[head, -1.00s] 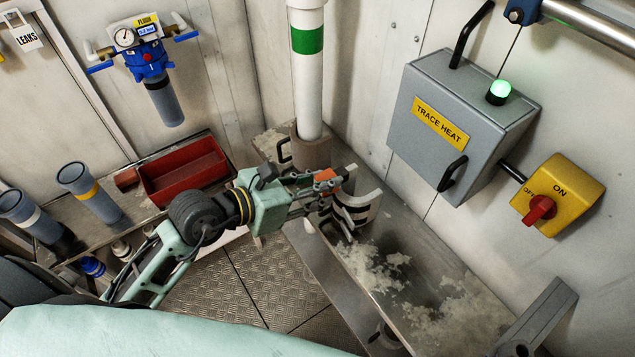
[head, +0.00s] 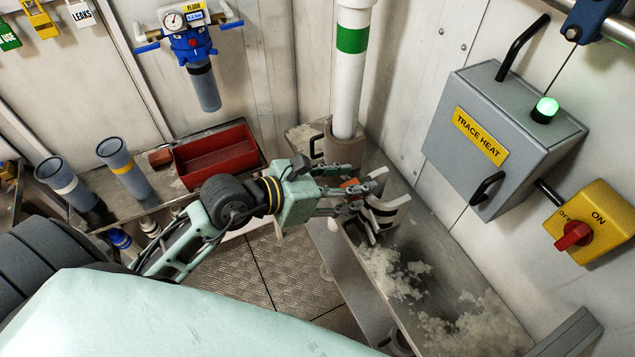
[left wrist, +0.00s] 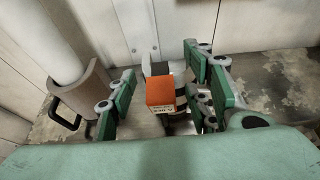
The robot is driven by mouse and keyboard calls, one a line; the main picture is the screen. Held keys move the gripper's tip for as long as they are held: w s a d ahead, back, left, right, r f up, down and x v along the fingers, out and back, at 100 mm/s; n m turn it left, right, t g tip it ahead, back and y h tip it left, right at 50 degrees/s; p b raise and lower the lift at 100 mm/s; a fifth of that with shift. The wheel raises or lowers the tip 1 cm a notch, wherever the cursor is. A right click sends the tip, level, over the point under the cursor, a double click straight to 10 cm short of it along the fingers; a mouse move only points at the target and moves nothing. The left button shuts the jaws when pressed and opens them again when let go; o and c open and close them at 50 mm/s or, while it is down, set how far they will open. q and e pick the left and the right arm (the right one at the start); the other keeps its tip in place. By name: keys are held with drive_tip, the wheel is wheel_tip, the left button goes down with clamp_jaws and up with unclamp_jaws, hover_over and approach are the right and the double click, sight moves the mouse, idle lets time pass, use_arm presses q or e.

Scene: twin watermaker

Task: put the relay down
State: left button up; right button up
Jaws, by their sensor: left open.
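The relay, an orange block with a pale printed label, shows in the left wrist view (left wrist: 160,92). In the head view only a small orange part of it (head: 350,183) shows between my fingers. My left gripper (head: 357,190) is open, with one finger on each side of the relay. In the left wrist view a gap shows between the relay and the left-hand finger; the right-hand finger is closer to it. The relay is by a grey curved holder with dark bands (head: 385,212) above the metal bench. Its underside is hidden. My right gripper is not in view.
A white pipe with a green band (head: 352,70) rises from a brown-grey collar with a handle, just behind the gripper. Whitish crust (head: 405,275) covers part of the bench. A grey trace heat box (head: 500,135) hangs at right. A red tray (head: 215,155) sits left.

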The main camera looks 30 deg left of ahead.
use_arm(q)
drive_tip(key=v, duration=1.2)
drive_tip(key=shift+r, duration=0.1)
